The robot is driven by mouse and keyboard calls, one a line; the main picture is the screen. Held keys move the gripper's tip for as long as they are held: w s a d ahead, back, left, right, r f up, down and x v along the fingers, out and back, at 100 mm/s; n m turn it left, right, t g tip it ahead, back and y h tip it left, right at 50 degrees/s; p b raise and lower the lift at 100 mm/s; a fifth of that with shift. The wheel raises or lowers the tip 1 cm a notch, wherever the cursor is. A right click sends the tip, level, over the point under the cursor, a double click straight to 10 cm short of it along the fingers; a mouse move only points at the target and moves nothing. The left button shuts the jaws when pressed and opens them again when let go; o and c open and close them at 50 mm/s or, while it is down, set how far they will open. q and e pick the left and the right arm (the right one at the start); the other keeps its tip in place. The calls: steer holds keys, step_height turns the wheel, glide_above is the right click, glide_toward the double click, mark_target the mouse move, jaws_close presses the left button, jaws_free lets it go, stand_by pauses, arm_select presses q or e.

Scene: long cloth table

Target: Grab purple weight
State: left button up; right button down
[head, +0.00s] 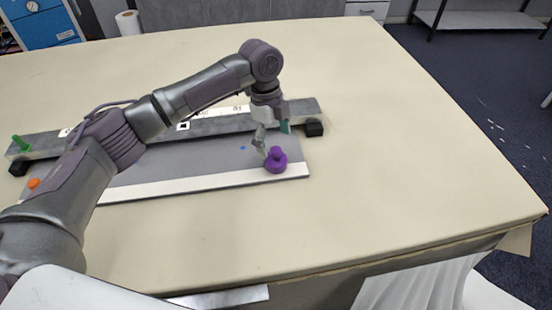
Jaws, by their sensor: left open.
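The purple weight (276,162) is a small rounded piece with a knob on top. It stands upright on the front right part of a flat grey board with a white front strip (190,184). My left gripper (263,150) points down just behind and left of the weight's knob, with its jaws open. One finger looks very near the weight; I cannot tell if they touch. My right gripper is not in view.
A grey rail (225,124) with black end blocks runs behind the board. A green peg (20,143) and an orange piece (33,183) are at the left. A paper roll (128,23) stands at the back. The cloth table (410,170) is clear to the right.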

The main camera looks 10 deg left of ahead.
mark_target(275, 148)
arm_select(q)
steer(key=f, duration=0.1)
steer(key=f+p, duration=0.1)
steer(key=f, duration=0.2)
steer(key=shift+s+d+f+p, duration=0.1)
steer(key=shift+s+d+p, duration=0.2)
steer(key=shift+s, duration=0.05)
steer(key=shift+f, duration=0.55)
jaws_close()
steer(key=shift+d+r, duration=0.1)
steer(key=shift+r, duration=0.05)
